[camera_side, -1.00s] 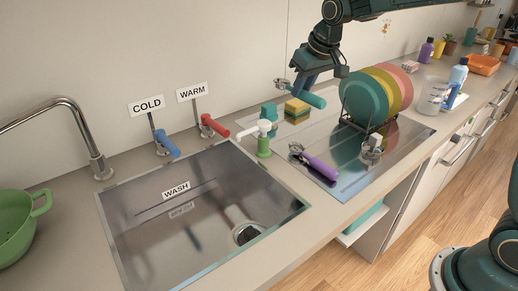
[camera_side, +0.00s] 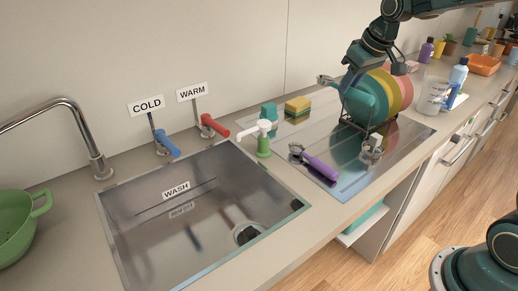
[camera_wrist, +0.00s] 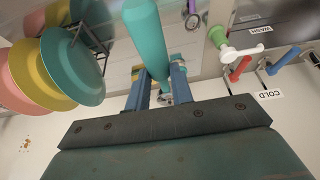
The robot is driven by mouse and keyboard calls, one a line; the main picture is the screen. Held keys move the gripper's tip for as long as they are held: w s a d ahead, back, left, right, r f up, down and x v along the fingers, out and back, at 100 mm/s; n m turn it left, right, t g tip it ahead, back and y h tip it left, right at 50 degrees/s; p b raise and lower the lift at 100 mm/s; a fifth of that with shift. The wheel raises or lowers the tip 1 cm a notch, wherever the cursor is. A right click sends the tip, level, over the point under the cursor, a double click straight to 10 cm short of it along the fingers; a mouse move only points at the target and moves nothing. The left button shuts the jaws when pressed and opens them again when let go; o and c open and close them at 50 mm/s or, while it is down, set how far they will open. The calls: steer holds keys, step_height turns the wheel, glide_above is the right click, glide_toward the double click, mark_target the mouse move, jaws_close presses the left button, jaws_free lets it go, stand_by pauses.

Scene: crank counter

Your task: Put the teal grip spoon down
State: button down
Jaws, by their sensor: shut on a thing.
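The teal grip spoon shows its metal head (camera_side: 326,80) and, partly against the plates, its thick teal handle (camera_side: 360,98) in the side view. My gripper (camera_side: 357,84) is shut on the handle and holds it above the counter, in front of the teal plate. In the wrist view the teal handle (camera_wrist: 148,40) runs between the two blue fingers of my gripper (camera_wrist: 159,75). A bit of metal shows between the fingers there. The drainboard (camera_side: 345,184) lies below, right of the sink.
Plates in a rack (camera_side: 392,92) stand close behind the spoon. A purple-handled utensil (camera_side: 318,166) and a grey metal piece (camera_side: 371,148) lie on the drainboard.

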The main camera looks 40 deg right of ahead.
step_height(320, 180, down, 15)
steer(key=shift+r, duration=0.2)
steer(key=shift+f, duration=0.1)
steer(key=shift+f, duration=2)
steer(key=shift+f, duration=0.1)
steer(key=c, duration=1.2)
jaws_free()
steer(key=v, duration=1.2)
